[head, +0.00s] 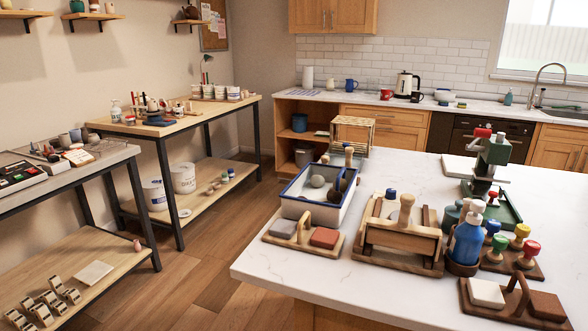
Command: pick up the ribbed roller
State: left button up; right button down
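I cannot clearly make out a ribbed roller at this size. A wooden tool rack (396,262) stands on the white island top, with a thick wooden bar across it and an upright wooden handle (406,209). I cannot tell whether any part of it is ribbed. A blue-rimmed white tub (297,208) behind it to the left holds a grey ball and dark rounded tools, partly hidden by its walls. Neither of my grippers is in view.
The white island top (290,267) is bare at its front left. A blue bottle (467,242), colored-knob stamps (528,255), a green press (492,170) and wooden block trays crowd its right. Workbenches (190,122) stand left, with open wooden floor between.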

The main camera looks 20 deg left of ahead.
aim_at(349, 151)
jog(key=u, duration=0.45)
jog(key=l+u, duration=0.15)
jog(key=l, duration=0.9)
jog(key=u, duration=1.5)
jog(key=i+j+u, duration=0.15)
jog(key=i+u, duration=0.5)
jog(key=i, duration=0.15)
